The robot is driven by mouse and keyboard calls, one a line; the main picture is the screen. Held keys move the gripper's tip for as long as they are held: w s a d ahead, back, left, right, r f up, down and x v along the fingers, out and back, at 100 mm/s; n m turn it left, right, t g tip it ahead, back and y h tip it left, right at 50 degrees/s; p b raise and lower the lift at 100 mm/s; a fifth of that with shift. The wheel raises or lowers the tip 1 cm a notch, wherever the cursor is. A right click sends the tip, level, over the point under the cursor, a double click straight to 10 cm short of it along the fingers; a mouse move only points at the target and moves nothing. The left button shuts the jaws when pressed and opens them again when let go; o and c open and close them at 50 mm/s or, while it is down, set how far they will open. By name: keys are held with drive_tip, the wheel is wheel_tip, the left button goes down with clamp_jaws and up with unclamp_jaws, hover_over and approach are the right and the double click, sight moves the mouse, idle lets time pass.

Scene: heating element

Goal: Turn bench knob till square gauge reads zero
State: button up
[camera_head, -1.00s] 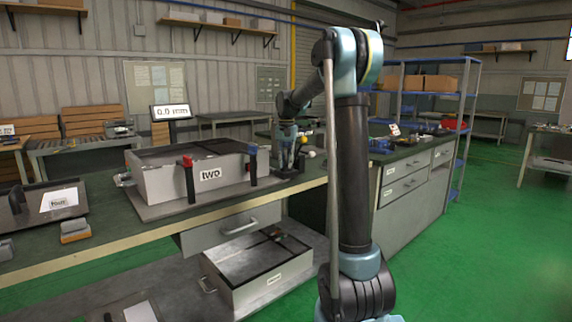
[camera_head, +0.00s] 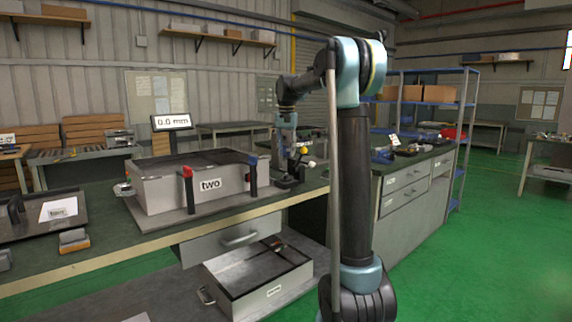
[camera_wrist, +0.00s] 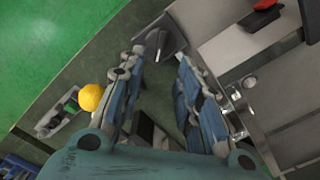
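My gripper (camera_head: 286,172) points down over the bench (camera_head: 120,236), just right of the grey box labelled two (camera_head: 160,188). In the wrist view its two blue fingers (camera_wrist: 168,55) stand apart, with a grey angular piece (camera_wrist: 160,36) beyond the tips. I cannot tell whether they touch it. A yellow ball-shaped knob (camera_wrist: 91,97) is outside the left finger; it also shows right of my gripper in the head view (camera_head: 303,150). A tilted display (camera_head: 171,121) behind the box reads 0.0 mm. I cannot tell whether it is the square gauge.
A tray (camera_head: 57,211) lies to the left. An open drawer-like box (camera_head: 258,272) sits below the bench. Small items lie on the drawer unit at right (camera_head: 413,184).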

drive_tip(key=shift+r, duration=1.25)
drive_tip(key=shift+s, duration=0.1)
drive_tip(key=s+d+f, duration=0.3)
drive_tip(key=s, duration=0.5)
drive_tip(key=s+d+f+n+t, duration=0.1)
drive_tip(key=s+d+f, duration=0.15)
drive_tip(key=s, duration=0.55)
drive_tip(key=s+d+f, duration=0.2)
drive_tip(key=s+f, duration=0.1)
drive_tip(key=s, duration=0.5)
drive_tip(key=s+d+f+n, duration=0.1)
drive_tip(key=s+f, duration=0.9)
drive_tip(key=s+d+f+n+t, duration=0.1)
drive_tip(key=s+d+f, duration=0.1)
drive_tip(key=s+f, duration=0.8)
drive_tip(key=shift+d+f, duration=0.3)
drive_tip(key=shift+f, duration=0.35)
